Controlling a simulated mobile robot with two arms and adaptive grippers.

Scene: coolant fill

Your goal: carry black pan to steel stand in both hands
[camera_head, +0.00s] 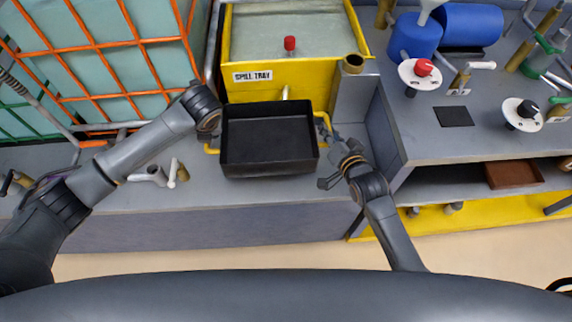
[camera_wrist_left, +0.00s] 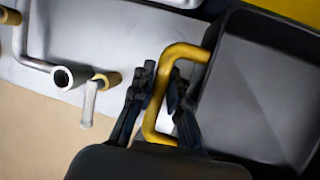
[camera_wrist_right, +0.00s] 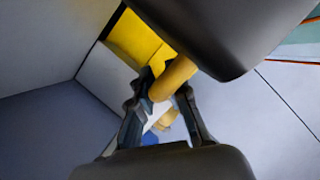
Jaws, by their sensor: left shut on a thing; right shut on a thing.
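The black pan (camera_head: 268,140) is an empty rectangular tray with yellow side handles, in front of the yellow spill tray. It looks about level. My left gripper (camera_wrist_left: 165,82) is shut on the pan's left yellow handle (camera_wrist_left: 183,52); the pan wall shows at right in the left wrist view. In the head view my left wrist hides most of these fingers. My right gripper (camera_head: 334,156) is shut on the right handle (camera_wrist_right: 174,77), under the dark pan in the right wrist view. I cannot tell how far the pan is above the bench, nor pick out the steel stand for certain.
The spill tray (camera_head: 300,82) with a red knob stands just behind the pan. A grey upright block (camera_head: 354,105) is close at right. Pipe fittings (camera_head: 160,175) lie left of the pan. A side bench (camera_head: 490,140) holds blue containers (camera_head: 415,37) and valves. An orange grid is at left.

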